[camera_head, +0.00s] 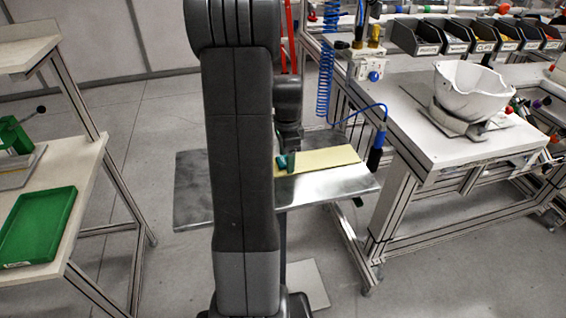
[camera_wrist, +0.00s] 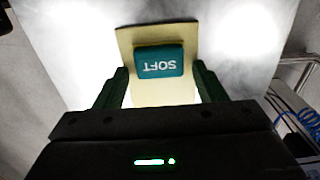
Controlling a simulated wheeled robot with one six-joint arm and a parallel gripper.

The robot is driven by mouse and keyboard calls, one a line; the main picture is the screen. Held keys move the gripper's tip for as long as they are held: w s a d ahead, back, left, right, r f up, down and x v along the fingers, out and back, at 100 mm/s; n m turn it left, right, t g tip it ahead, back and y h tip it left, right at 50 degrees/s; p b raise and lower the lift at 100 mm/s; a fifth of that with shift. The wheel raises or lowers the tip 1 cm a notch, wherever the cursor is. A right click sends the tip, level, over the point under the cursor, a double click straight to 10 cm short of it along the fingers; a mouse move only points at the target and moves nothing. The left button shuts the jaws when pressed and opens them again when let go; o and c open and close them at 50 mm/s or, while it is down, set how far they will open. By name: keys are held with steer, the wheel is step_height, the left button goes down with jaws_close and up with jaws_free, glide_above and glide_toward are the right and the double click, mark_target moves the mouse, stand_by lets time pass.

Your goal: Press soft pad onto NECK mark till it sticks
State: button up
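The soft pad (camera_wrist: 159,61) is a teal block with SOFT printed on it, upside down in the wrist view. It lies on a pale yellow sheet (camera_wrist: 126,38), which also shows in the head view (camera_head: 325,158) on a metal plate. My gripper (camera_wrist: 160,66) is open, with a dark green finger on each side of the pad and a gap to both. In the head view, my arm hides part of the sheet and a small teal shape shows at the gripper. A white helmet shell (camera_head: 465,88) sits on the right bench. I cannot make out a NECK mark.
The metal plate (camera_head: 200,200) lies between a left rack with a green tray (camera_head: 38,226) and the right workbench (camera_head: 415,135). Dark parts bins (camera_head: 450,38) line the bench's back. A blue coiled hose (camera_head: 327,65) hangs near the bench's left end.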

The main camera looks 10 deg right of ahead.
steer(key=c, duration=0.8)
